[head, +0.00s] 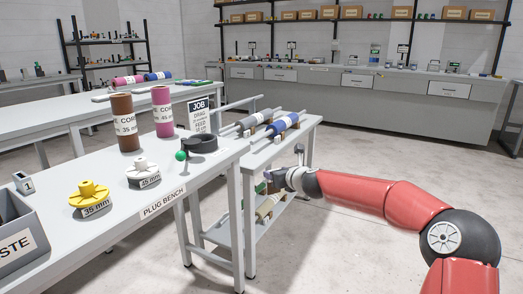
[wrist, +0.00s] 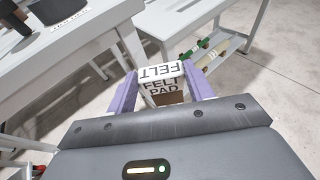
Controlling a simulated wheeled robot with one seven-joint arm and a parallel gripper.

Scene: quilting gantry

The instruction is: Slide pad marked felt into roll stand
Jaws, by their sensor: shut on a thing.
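The felt pad (wrist: 163,86) is a small block with white faces lettered "FELT" and "FELT PAD" and a brown part. My gripper (wrist: 161,82) is shut on it, one purple finger on each side, in the wrist view. In the head view my gripper (head: 273,182) is beside the roll stand (head: 262,158), below its top; the pad cannot be made out there. The stand carries a grey roll (head: 250,120) and a blue roll (head: 280,125) on top. It also shows in the wrist view (wrist: 190,18), apart from the pad.
The stand's lower shelf holds rolls (head: 267,207). Open floor lies at right.

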